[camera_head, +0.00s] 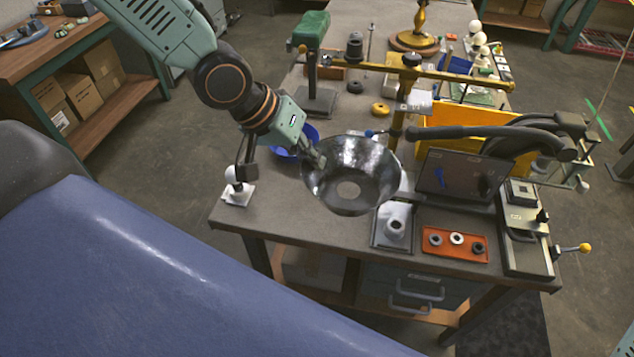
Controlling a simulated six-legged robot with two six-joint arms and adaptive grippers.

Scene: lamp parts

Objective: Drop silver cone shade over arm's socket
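The silver cone shade (383,165) is a shiny metal bowl shape with a round hole in its middle. It appears in the head view above the near part of the workbench, its wide side facing up toward me. My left gripper (318,160) comes in from the upper left and is shut on the shade's left rim. A brass stand (397,112) with a long horizontal brass arm (455,76) stands behind the shade. A thick dark curved arm (470,132) lies to the shade's right. I cannot tell which part is the socket. My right gripper is out of view.
An orange tray (433,250) with small rings and a grey plate (380,238) with a fitting lie at the bench's front. A dark panel (430,180) stands right of the shade. A white bulb (233,174) is at the left edge; a blue bowl (283,152) is partly hidden behind my gripper.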

